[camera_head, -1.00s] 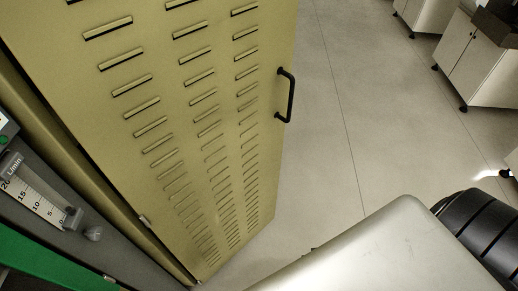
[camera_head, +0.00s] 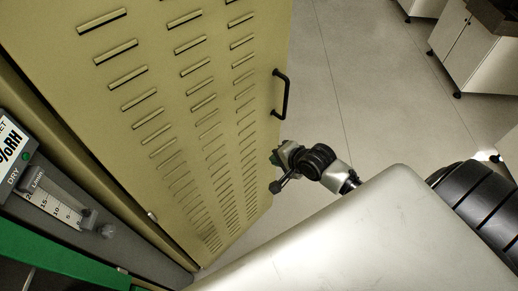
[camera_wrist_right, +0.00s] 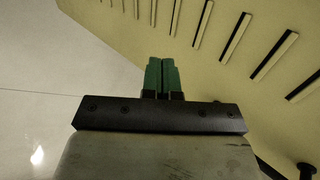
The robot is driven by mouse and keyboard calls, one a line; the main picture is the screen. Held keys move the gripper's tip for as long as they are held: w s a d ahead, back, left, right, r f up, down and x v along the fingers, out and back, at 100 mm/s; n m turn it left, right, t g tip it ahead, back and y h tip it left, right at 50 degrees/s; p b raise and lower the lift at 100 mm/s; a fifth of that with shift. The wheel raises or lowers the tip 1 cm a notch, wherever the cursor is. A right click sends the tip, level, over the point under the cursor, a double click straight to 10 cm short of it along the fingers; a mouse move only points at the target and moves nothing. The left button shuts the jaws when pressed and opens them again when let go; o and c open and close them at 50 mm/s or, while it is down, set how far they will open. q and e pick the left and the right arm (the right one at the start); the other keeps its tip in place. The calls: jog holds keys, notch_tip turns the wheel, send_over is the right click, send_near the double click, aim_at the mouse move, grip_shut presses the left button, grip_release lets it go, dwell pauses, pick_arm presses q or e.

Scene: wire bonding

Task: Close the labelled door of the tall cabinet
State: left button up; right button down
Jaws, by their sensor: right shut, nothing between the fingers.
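The yellow-green louvred cabinet door (camera_head: 160,95) stands open, swung out from the cabinet at the left of the head view. Its black bar handle (camera_head: 281,94) is on the free edge. No label shows on the visible face. My right gripper (camera_head: 276,172) is at the door's free edge, below the handle; I cannot tell whether it touches. In the right wrist view its green fingers (camera_wrist_right: 162,74) are together and empty, with the slotted door face (camera_wrist_right: 225,65) behind and to the right. My left gripper is out of view.
The cabinet front at left carries a grey panel with a flow gauge (camera_head: 55,202) and a green strip (camera_head: 55,255). A white cabinet on casters (camera_head: 473,50) stands at upper right. Bare floor (camera_head: 345,40) lies right of the door.

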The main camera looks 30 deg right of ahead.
aim_at(253, 150)
jog(key=w+f, duration=0.1)
jog(key=w, duration=0.1)
jog(key=w+a+f, duration=0.1)
jog(key=w, duration=0.1)
jog(key=w+f, duration=0.1)
jog(key=w, duration=0.1)
jog(key=shift+w+a+p, duration=0.15)
jog(key=shift+a+p, duration=0.15)
jog(key=shift+a, duration=0.05)
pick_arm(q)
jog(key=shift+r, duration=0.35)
pick_arm(e)
jog(key=shift+w+a+f, duration=0.15)
jog(key=shift+w, duration=0.4)
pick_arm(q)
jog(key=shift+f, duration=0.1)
